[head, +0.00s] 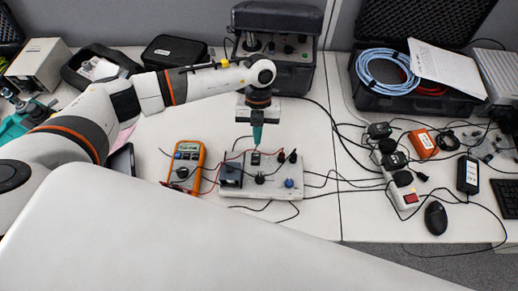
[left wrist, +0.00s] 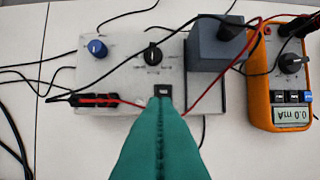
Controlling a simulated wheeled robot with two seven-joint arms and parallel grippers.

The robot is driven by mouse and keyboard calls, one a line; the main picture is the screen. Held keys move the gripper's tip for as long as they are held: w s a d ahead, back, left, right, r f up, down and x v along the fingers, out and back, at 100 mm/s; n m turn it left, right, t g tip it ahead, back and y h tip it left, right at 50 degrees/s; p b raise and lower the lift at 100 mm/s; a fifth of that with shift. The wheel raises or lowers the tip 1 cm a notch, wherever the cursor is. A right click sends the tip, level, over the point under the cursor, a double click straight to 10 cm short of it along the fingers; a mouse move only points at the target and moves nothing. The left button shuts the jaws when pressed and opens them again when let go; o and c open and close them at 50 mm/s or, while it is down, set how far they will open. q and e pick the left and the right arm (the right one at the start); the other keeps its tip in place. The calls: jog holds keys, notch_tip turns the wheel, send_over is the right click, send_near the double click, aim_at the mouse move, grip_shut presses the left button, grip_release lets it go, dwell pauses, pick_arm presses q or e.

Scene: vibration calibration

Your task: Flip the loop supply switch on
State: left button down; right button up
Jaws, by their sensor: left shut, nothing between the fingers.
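The light grey box (head: 293,170) lies on the white table in the head view, with a small black switch (head: 255,159) near its back edge. In the left wrist view the switch (left wrist: 163,90) shows as a small black rocker on the box (left wrist: 118,76), just beyond the fingertips. My left gripper (head: 257,142) points down at the switch from behind. Its teal fingers (left wrist: 163,103) are shut and empty, with tips at the switch's near edge. I cannot tell whether they touch it, or which way the rocker is set. My right gripper is not in view.
The box carries a black rotary knob (left wrist: 152,53), a blue knob (left wrist: 97,48) and a dark block (left wrist: 213,46). An orange multimeter (head: 185,165) beside it reads 0.0 mA. Loose leads surround the box. A power strip (head: 404,190) and mouse (head: 435,217) lie to the right.

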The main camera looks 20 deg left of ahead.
pick_arm(q)
jog(key=b+v, duration=0.4)
jog(key=v, duration=0.2)
jog(key=shift+s+a+r, duration=0.2)
jog(key=shift+a+r, duration=0.05)
jog(key=shift+a, duration=0.1)
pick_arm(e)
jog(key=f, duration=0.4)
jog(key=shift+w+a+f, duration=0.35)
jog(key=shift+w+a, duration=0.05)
